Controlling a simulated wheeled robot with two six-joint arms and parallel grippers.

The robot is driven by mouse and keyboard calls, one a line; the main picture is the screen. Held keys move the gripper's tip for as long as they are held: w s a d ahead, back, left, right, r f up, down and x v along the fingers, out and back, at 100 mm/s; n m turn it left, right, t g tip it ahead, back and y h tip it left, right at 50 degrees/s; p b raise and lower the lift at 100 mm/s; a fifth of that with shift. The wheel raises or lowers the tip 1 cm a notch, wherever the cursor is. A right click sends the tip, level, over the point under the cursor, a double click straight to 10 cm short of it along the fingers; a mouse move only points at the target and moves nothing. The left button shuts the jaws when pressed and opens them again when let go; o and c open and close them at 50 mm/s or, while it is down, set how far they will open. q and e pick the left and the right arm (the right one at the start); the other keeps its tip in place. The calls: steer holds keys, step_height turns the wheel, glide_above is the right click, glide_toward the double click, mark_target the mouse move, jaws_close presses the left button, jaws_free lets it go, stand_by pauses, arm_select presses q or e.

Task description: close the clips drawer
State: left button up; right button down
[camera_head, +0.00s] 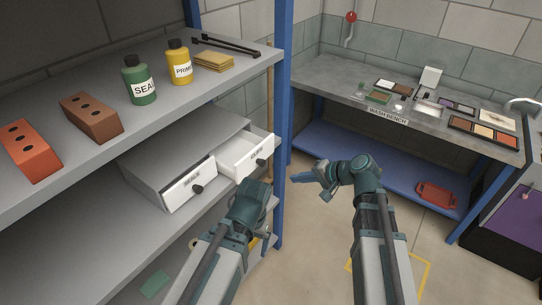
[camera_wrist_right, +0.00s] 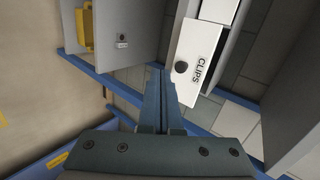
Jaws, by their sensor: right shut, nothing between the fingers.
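The clips drawer (camera_wrist_right: 196,66) has a white front, a dark round knob and a CLIPS label in the right wrist view. In the head view, the right-hand drawer (camera_head: 262,150) of the grey cabinet (camera_head: 165,143) stands pulled out, its inside partly visible; its label is too small to read there. My right gripper (camera_head: 300,176) is shut and empty, to the right of that drawer and apart from it. In the wrist view its fingers (camera_wrist_right: 160,72) point up, left of the knob. My left gripper (camera_head: 254,194) is just below the drawers, its fingers hidden.
The other drawer (camera_head: 185,190) looks flush with the cabinet. A blue post (camera_head: 283,110) stands between the shelf and the wash bench (camera_head: 330,75). Bricks (camera_head: 30,150) and bottles (camera_head: 140,85) stand on the shelf above. Open floor lies below my right gripper.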

step_height(320, 180, up, 3)
steer(key=w+d+m+t, duration=0.1)
steer(key=w+d, duration=0.1)
steer(key=b, duration=0.5)
glide_toward(264, 163)
steer(key=shift+y, duration=0.3)
steer(key=x, duration=0.2)
steer(key=f+x, duration=0.1)
steer(key=x, duration=0.2)
steer(key=shift+s+d, duration=0.1)
steer(key=shift+d, duration=0.1)
steer(key=shift+w+a, duration=0.35)
steer(key=shift+a, duration=0.2)
steer(key=w+a, duration=0.2)
steer(key=a, duration=0.1)
steer(key=w+a, duration=0.4)
steer(key=a, duration=0.1)
steer(key=shift+w+a, duration=0.15)
steer(key=shift+a, duration=0.15)
steer(key=shift+r, duration=0.1)
